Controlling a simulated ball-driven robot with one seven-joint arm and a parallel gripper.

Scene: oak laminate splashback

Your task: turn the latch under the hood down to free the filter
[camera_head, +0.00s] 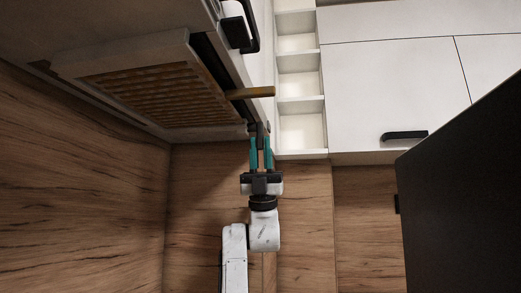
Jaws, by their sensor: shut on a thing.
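The hood's underside (150,51) fills the upper left, with the slatted brown filter (150,95) set in it. My gripper (260,138), with teal fingers, reaches up to the hood's near right corner. It is shut on a small dark grey piece (258,128) there, which looks like the latch. The fingertips partly hide this piece, so I cannot tell its angle. A brass-coloured bar (250,92) sticks out to the right from the hood's edge, a little above the fingertips and apart from them.
White open shelves (301,130) stand just right of my gripper. White cabinet doors (390,80) with a black handle (405,135) lie beyond. A large dark panel (465,190) fills the lower right. Wood-grain boards (200,190) are behind my arm.

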